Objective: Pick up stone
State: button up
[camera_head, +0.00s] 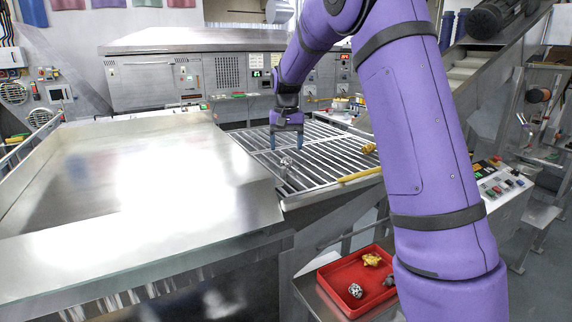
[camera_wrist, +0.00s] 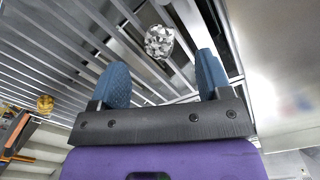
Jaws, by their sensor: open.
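A grey-white speckled stone (camera_wrist: 159,42) lies on the metal slats in the wrist view. It sits beyond my fingertips, roughly in line with the gap between them. In the head view the same stone (camera_head: 285,162) appears small, on the slatted grate (camera_head: 328,157). My gripper (camera_head: 287,138) is above the grate, pointing down, with its blue fingers apart. In the wrist view my gripper (camera_wrist: 163,70) is open, with nothing between the fingers. I cannot tell the exact height of the fingertips above the stone.
A yellow lump (camera_wrist: 45,104) lies on the grate to one side. A red tray (camera_head: 335,291) below holds a yellow lump (camera_head: 371,260) and grey stones (camera_head: 355,290). A broad steel surface (camera_head: 140,190) borders the grate on the left.

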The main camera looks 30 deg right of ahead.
aim_at(287, 158)
jog(key=shift+d+f, duration=0.1)
jog(key=shift+f, duration=2.65)
jog(key=c, duration=0.9)
